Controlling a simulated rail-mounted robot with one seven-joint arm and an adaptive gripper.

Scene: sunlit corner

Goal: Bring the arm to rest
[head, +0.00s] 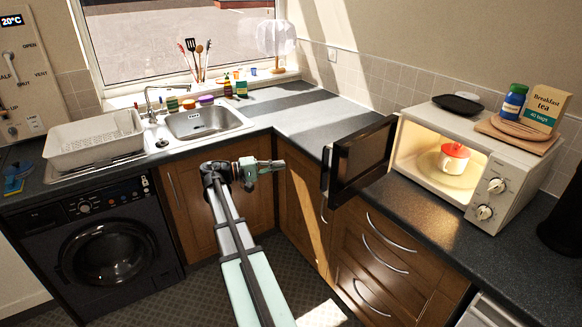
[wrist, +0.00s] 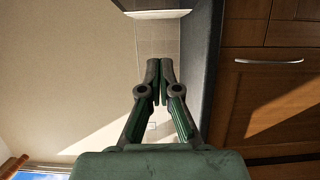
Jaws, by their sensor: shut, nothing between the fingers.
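My gripper (head: 273,166) is in front of the wooden cupboards, near the inner corner of the counter and below its top. It points to the right in the head view. In the wrist view my gripper (wrist: 160,98) has its two fingertips together, with nothing between them. It touches nothing that I can see. My arm reaches up from the bottom of the head view and is folded at the gripper end.
The microwave (head: 522,152) stands on the right counter with its door (head: 357,160) swung open over the counter edge. A red-and-white mug (head: 453,158) is inside. A sink (head: 205,122), a white dish rack (head: 95,140) and a washing machine (head: 105,250) are at left. The corner counter (head: 310,112) is clear.

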